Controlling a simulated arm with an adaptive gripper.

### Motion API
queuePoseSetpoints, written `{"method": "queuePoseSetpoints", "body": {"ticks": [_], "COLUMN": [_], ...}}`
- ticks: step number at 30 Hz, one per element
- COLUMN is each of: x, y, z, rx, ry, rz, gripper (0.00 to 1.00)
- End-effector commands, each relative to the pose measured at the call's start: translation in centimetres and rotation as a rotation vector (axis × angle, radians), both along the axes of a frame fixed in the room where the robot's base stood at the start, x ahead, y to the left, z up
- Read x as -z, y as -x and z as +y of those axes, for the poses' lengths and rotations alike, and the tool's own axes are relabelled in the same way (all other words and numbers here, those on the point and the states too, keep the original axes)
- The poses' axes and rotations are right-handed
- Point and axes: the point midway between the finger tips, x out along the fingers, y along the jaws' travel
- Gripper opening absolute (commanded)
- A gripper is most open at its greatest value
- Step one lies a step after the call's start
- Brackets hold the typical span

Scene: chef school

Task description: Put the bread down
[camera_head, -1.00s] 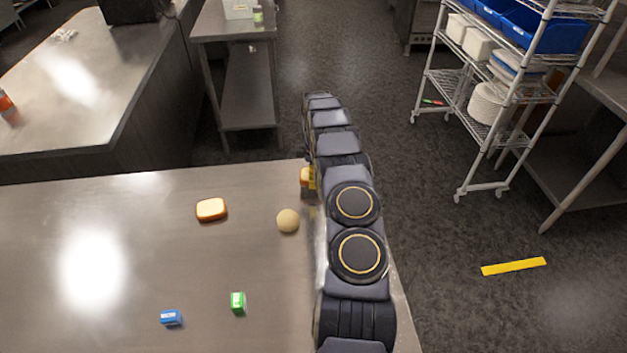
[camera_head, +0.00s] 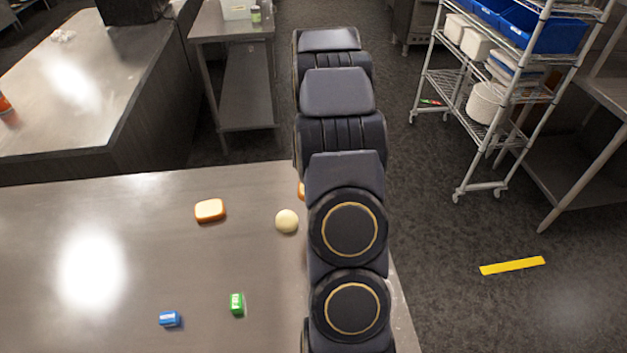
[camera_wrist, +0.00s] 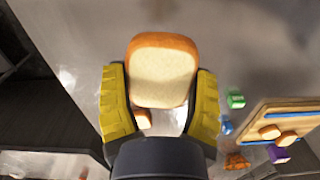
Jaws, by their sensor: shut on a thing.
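A slice of bread (camera_wrist: 162,72) with a brown crust and pale face is between the yellow fingers of my gripper (camera_wrist: 161,88) in the wrist view. My gripper is shut on it. The counter lies beneath; I cannot tell how high the slice is above it. In the head view my arm hides the gripper, and only a small orange-brown edge (camera_head: 302,191) shows beside the arm, perhaps this bread.
Another bread piece (camera_head: 210,210) and a round pale item (camera_head: 286,221) lie on the metal counter (camera_head: 150,240). A green box (camera_head: 237,304) and blue box (camera_head: 170,319) lie nearer. A wooden board (camera_wrist: 281,112) with bread pieces shows in the wrist view.

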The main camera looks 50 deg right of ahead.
Motion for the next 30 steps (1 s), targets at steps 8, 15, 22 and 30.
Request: {"method": "queuePoseSetpoints", "body": {"ticks": [8, 15, 22, 30], "x": [-0.4, -0.3, 0.1, 0.5], "y": [0.5, -1.0, -5.7, -7.8], "z": [0.7, 2.8, 11.8, 24.7], "rx": [0.000, -0.060, -0.302, -0.630], "ry": [0.000, -0.001, 0.002, 0.008], "rz": [-0.001, 0.001, 0.005, 0.004], "gripper": [0.37, 0.37, 0.37, 0.37]}}
